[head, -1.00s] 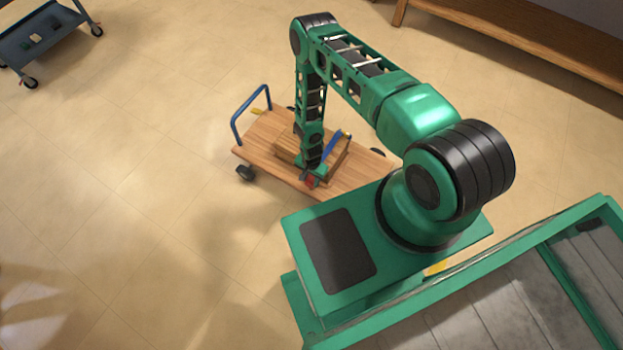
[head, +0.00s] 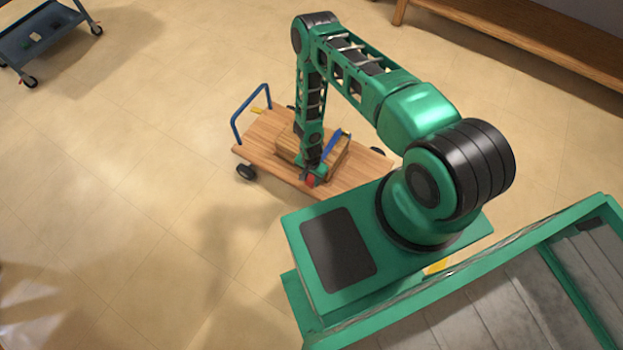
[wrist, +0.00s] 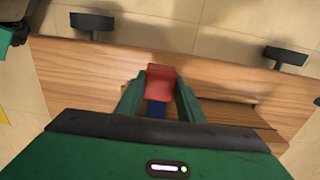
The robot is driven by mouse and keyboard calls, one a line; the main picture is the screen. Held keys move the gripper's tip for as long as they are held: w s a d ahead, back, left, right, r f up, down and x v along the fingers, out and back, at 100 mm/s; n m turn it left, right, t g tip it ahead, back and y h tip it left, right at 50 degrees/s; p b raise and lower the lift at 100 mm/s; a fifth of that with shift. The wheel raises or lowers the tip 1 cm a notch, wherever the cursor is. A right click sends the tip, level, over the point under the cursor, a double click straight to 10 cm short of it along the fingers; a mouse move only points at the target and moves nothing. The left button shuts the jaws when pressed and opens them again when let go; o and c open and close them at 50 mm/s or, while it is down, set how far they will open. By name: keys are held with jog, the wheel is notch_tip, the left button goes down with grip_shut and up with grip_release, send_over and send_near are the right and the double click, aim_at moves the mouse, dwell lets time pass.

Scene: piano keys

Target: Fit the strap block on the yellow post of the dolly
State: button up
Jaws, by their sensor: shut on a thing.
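The red strap block (wrist: 161,78) is between the two green fingers of my gripper (wrist: 160,92) in the wrist view, over the dolly's edge. A blue piece (wrist: 157,110) shows just behind it. In the head view the red block (head: 310,181) shows at the tip of my gripper (head: 311,174), near the front edge of the wooden dolly (head: 257,140). A blue strap (head: 332,147) rises beside my gripper to the right. A small yellow piece (head: 257,110) shows by the dolly's blue handle; I cannot tell if it is the post.
The blue handle (head: 237,125) stands at the dolly's left end. A dark cart (head: 40,40) and a wooden bench (head: 510,35) stand far back. Open floor lies left of the dolly.

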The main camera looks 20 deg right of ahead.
jog(key=shift+f, duration=2.25)
jog(key=o, duration=1.6)
jog(key=shift+c, duration=0.2)
jog(key=shift+r, duration=0.1)
jog(key=shift+r, duration=3.4)
